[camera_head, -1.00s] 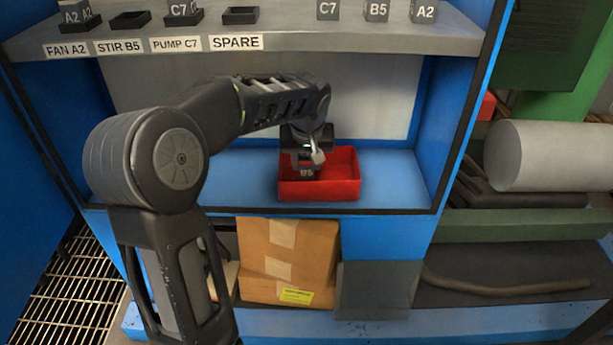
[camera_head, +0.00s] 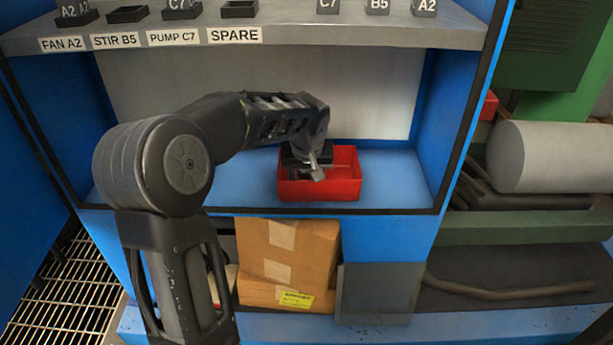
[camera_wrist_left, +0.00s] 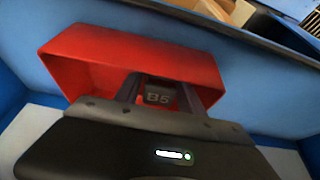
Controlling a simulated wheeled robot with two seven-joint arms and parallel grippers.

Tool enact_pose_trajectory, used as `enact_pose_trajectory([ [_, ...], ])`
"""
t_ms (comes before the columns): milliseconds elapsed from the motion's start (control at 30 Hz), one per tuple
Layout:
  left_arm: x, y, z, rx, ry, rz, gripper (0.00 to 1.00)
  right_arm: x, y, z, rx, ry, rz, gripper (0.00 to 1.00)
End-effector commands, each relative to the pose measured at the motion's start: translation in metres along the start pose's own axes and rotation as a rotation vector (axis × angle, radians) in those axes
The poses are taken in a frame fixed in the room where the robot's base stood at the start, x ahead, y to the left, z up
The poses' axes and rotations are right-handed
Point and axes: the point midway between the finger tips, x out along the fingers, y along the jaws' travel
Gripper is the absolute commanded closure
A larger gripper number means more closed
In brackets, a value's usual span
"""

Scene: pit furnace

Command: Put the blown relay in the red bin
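A dark relay marked B5 (camera_wrist_left: 158,97) shows between the two fingers of my left gripper (camera_head: 312,172), which also shows in the left wrist view (camera_wrist_left: 160,85). The fingers look shut on the relay, though their contact with its sides is hard to make out. The gripper reaches down into the red bin (camera_head: 320,190), with the relay inside the bin's walls; the bin also shows in the wrist view (camera_wrist_left: 90,50). In the head view the relay is hidden behind the bin's front wall and the gripper. My right gripper is not in view.
The upper shelf has labelled sockets: the STIR B5 socket (camera_head: 128,14) and SPARE socket (camera_head: 239,9) are empty. Relays marked C7 (camera_head: 328,6), B5 (camera_head: 377,6) and A2 (camera_head: 425,7) stand at right. A cardboard box (camera_head: 315,250) sits below the bin's ledge.

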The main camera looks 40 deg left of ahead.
Motion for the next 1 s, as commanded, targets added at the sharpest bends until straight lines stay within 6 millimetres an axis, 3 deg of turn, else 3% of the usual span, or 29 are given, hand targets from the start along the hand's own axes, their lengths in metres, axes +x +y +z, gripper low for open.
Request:
enact_pose_trajectory([
  [133,0.0,0.0,0.0,0.0,0.0,0.0,0.42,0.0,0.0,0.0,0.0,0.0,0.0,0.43],
  [533,-0.011,0.0,-0.002,0.0,0.001,0.001,0.42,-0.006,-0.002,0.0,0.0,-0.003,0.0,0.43],
  [1000,-0.1,0.0,-0.003,0.0,0.002,0.002,0.42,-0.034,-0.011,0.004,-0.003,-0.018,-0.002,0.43],
])
